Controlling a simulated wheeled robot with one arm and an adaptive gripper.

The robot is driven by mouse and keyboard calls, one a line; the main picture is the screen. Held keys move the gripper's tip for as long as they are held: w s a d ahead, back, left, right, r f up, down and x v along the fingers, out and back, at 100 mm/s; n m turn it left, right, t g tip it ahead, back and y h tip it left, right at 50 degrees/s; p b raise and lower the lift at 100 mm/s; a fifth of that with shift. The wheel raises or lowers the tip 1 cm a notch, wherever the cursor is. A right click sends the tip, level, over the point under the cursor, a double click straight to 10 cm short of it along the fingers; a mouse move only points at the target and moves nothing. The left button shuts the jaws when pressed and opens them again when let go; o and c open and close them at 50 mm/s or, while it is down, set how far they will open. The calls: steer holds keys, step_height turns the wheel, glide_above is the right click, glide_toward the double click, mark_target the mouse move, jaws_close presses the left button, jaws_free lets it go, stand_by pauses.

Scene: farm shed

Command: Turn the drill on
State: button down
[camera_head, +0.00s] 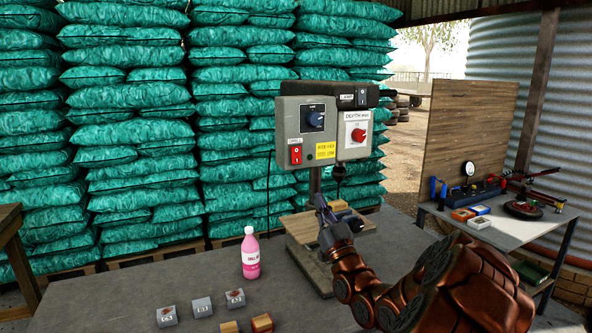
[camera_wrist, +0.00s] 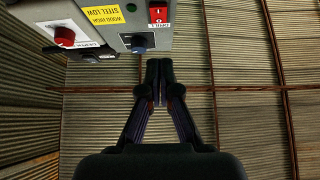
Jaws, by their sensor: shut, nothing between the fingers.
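The drill (camera_head: 320,125) is a bench drill press with a grey control box. A red rocker switch (camera_head: 296,155) labelled DRILL sits low on the left of its front panel. The switch also shows at the top of the wrist view (camera_wrist: 158,14), where the panel appears upside down. I cannot tell which way the rocker is pressed. My gripper (camera_head: 320,200) points upward in front of the drill, below the control box and to the right of the switch. In the wrist view my gripper (camera_wrist: 158,66) is shut and empty, its fingertips apart from the switch.
The panel also has a dark dial (camera_head: 313,119), a red depth knob (camera_head: 358,135) and a lamp switch (camera_head: 362,96). A pink bottle (camera_head: 250,254) and several small blocks (camera_head: 201,307) stand on the bench (camera_head: 110,275). Green sacks (camera_head: 130,140) fill the back.

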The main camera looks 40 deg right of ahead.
steer(key=shift+s+r, duration=0.15)
steer(key=shift+s, duration=0.15)
steer(key=shift+d, duration=0.1)
steer(key=p, duration=0.6)
glide_toward(298, 157)
step_height(298, 157, up, 4)
steer(key=w, duration=0.3)
steer(key=shift+w+d+f, duration=0.25)
steer(key=shift+w+d, duration=0.45)
steer(key=shift+w, duration=0.05)
